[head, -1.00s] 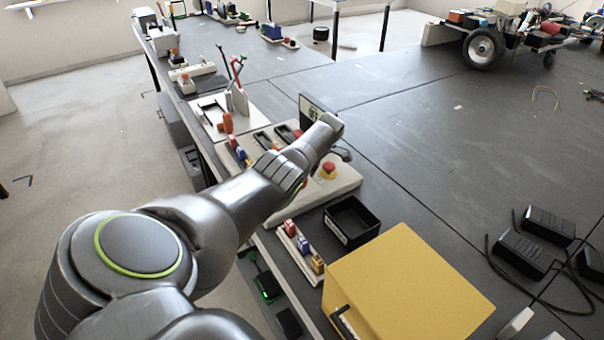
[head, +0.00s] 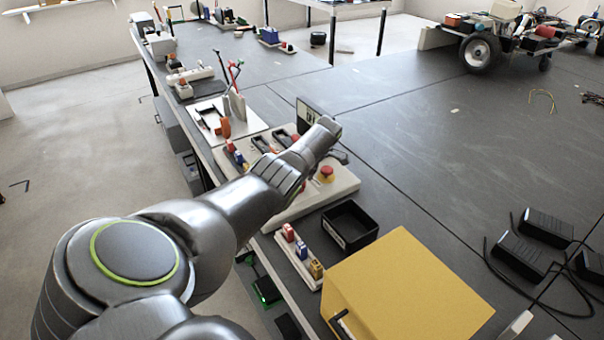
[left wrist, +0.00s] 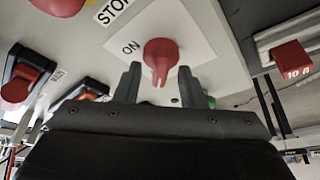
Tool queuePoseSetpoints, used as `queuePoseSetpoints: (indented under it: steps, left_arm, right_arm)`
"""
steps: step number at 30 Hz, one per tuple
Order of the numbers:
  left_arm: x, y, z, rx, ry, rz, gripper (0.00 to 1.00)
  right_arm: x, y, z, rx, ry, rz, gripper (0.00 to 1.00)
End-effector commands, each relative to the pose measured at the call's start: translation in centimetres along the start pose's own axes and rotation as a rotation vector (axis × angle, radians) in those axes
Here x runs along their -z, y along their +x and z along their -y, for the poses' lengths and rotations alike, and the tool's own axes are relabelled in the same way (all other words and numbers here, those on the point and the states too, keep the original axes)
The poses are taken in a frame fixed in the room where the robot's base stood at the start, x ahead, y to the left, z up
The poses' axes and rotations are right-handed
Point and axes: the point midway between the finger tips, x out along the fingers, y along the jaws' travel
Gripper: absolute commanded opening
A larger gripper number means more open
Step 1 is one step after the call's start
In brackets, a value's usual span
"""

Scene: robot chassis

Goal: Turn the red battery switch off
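The red battery switch (left wrist: 161,55) shows in the left wrist view as a round red knob with a narrow handle pointing down the picture. It sits on a white plate (left wrist: 190,35) with the word ON left of the knob. My left gripper (left wrist: 159,70) is open, its two dark fingers on either side of the knob's handle. I cannot tell whether they touch it. In the head view my left arm reaches over the switch board (head: 338,188), and the red switch and my left fingertips are hidden. My right gripper is not in view.
A red emergency stop button (head: 326,173) is on the board near my left wrist. A black open bin (head: 350,240), a yellow box (head: 410,290) and small coloured blocks (head: 302,250) stand nearer. A red 10 A breaker (left wrist: 292,57) is right of the switch.

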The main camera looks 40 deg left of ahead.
Motion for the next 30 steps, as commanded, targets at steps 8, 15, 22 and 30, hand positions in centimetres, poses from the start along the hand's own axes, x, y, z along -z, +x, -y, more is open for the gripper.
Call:
queuePoseSetpoints:
  steps: [8,15,22,30]
  left_arm:
    - [0.0,-3.4,0.0,-0.003,0.001,0.001,0.36]
    - [-0.1,-9.2,-0.1,-0.006,0.0,0.002,0.36]
    - [-0.1,-14.2,-0.1,-0.004,-0.001,0.002,0.36]
    - [0.0,-17.1,0.0,-0.001,-0.001,0.0,0.36]
  right_arm:
    - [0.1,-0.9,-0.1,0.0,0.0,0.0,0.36]
    - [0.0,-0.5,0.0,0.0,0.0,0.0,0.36]
    - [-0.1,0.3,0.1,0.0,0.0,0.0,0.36]
    - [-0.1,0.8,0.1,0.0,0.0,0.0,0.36]
